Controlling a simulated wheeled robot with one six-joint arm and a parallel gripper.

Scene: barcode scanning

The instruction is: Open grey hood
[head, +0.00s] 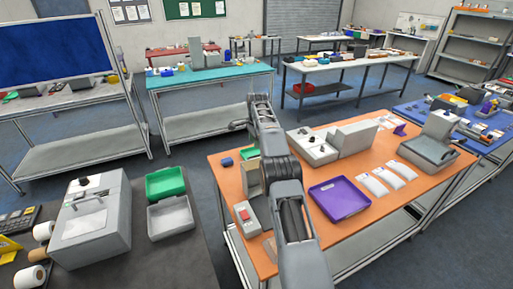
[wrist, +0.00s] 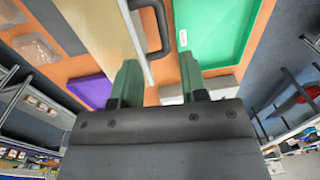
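No part is marked as the hood, so I cannot tell which it is. In the head view, a pale grey machine (head: 350,138) stands on the orange table, and a grey device (head: 437,130) with a raised block stands at its right end. A light box (head: 252,178) stands by the table's left edge, next to my arm. In the wrist view, a beige panel (wrist: 98,28) with a dark bar handle (wrist: 163,35) lies ahead of my fingers. My gripper (wrist: 160,85) is open, fingers apart, with nothing seen between them. The fingertips are not clear in the head view.
A purple tray (head: 340,198) and white packets (head: 373,184) lie on the orange table (head: 290,248). A green tray (wrist: 215,30) is close to my right finger in the wrist view. A red-button box (head: 246,217) stands at the near left corner. Another grey machine (head: 92,228) stands left.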

